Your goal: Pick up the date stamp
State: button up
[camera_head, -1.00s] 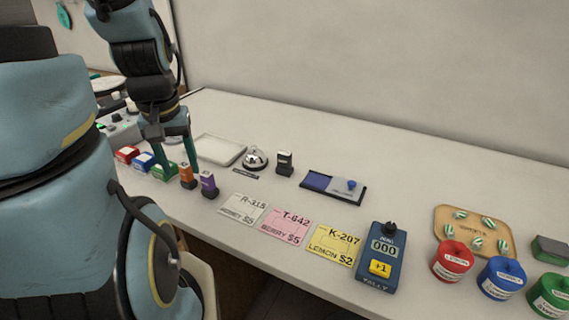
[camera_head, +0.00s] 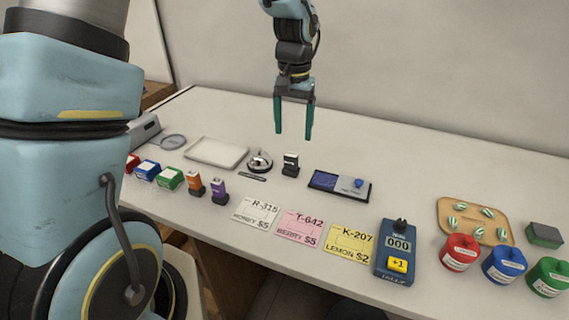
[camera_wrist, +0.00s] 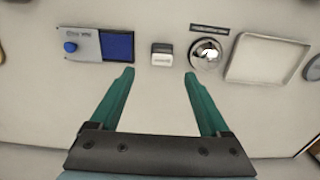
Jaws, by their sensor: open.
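A small black block with a white band (camera_head: 290,164), which looks like the date stamp, stands upright on the counter between the bell and the ink pad. In the wrist view the stamp (camera_wrist: 162,54) lies just beyond the fingertips, about midway between them. My gripper (camera_head: 293,135) hangs above the counter with its green fingers pointing down. Its fingers (camera_wrist: 160,73) are wide apart with nothing between them. The gripper is apart from the stamp. Any lettering on the stamp is too small to read.
A silver bell (camera_head: 260,161) stands close left of the stamp, with a pale tray (camera_head: 216,153) beyond it. A blue ink pad (camera_head: 340,185) lies to the right. Orange (camera_head: 195,184) and purple (camera_head: 219,192) stamps stand nearer the front. The counter behind is clear.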

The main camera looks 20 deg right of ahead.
aim_at(291, 153)
notch_tip(291, 153, down, 5)
jog(key=shift+a+p, duration=0.1)
jog(key=shift+p, duration=0.45)
jog(key=shift+w+f+p, duration=0.15)
jog(key=shift+f+p, duration=1.15)
jog(key=shift+f, duration=1.25)
grip_shut()
